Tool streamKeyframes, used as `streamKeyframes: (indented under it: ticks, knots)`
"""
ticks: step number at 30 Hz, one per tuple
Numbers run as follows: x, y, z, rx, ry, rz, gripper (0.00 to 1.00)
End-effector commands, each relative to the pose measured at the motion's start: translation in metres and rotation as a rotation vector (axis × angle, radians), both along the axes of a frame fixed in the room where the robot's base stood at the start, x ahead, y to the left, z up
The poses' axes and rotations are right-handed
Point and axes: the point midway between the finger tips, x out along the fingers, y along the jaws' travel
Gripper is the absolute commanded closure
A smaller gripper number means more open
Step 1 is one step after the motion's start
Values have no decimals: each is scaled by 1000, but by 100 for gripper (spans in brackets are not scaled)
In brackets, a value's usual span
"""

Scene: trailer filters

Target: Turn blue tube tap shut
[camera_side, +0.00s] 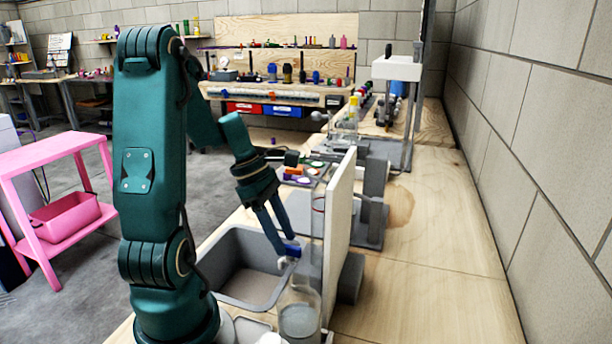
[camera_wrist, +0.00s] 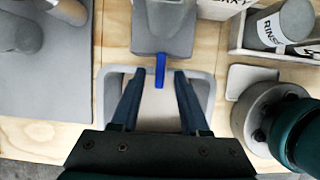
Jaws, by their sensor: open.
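The blue tap handle (camera_side: 292,250) sits low on the near side of an upright clear tube in the side view, above the edge of a grey basin. In the wrist view the blue handle (camera_wrist: 160,70) is a narrow upright bar in front of a grey block. My gripper (camera_side: 281,246) reaches down to the tap, its fingertips close to the handle. In the wrist view my gripper (camera_wrist: 159,74) is open, with one finger on each side of the handle and a gap visible on both sides. Whether either finger touches it cannot be told.
The grey basin (camera_side: 225,292) lies below my gripper. A clear beaker (camera_side: 300,318) stands in front of the tap. A white panel (camera_side: 340,215) rises just right of it. In the wrist view a container labelled RINSE (camera_wrist: 268,27) is at the right.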

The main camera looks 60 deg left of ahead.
Motion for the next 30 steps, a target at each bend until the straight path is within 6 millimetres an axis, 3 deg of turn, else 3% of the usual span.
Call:
streamKeyframes:
  ticks: [4, 12, 15, 16, 23, 30]
  knots:
    - [2, -4, -10, -2, 3, 0, 55]
    - [2, -3, -11, 2, 2, 0, 55]
    - [3, -3, -11, 2, 2, 1, 93]
    - [2, -3, -11, 2, 2, 1, 100]
    - [3, -3, -11, 1, 2, -25, 100]
    - [6, -1, -11, 2, 1, -274, 100]
